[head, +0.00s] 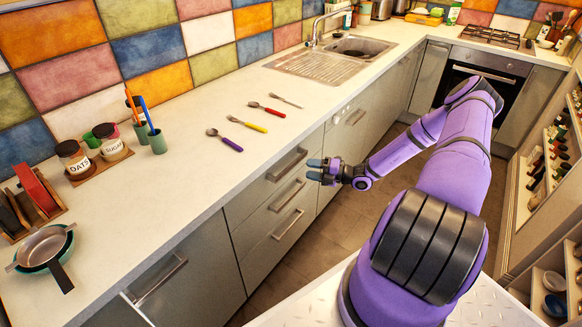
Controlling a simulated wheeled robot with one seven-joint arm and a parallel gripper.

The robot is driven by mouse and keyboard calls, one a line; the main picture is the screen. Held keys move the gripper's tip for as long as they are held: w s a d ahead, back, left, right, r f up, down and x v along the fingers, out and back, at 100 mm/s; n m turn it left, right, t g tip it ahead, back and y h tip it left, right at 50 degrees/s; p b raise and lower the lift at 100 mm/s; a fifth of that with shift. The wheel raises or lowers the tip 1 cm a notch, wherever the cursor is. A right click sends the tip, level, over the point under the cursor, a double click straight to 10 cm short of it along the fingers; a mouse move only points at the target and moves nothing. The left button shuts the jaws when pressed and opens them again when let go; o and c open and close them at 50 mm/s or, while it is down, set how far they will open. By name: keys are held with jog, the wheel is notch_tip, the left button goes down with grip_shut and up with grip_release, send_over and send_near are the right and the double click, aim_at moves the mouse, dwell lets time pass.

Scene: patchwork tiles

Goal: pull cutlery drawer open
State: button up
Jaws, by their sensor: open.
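A stack of three grey drawers stands under the counter, all with fronts flush and shut: the top drawer (262,186) with its bar handle (287,164), the middle drawer (262,217) and the bottom drawer (264,252). No label shows which one is the cutlery drawer. My gripper (313,169) is open and empty. It points left towards the drawer fronts, at the right of the top and middle handles, and appears apart from them. The exact gap is hard to tell.
Cutlery lies on the counter (190,200): purple-handled (224,140), yellow-handled (247,125), red-handled (267,109) and grey (286,100) pieces. Jars (74,159) and a pan (41,248) stand left. A shelf rack (550,160) lines the right. The floor (330,232) before the drawers is clear.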

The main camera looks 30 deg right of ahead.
aim_at(293, 166)
jog(key=x, duration=0.7)
jog(key=shift+w+a, duration=0.25)
jog(key=shift+w, duration=0.05)
grip_shut()
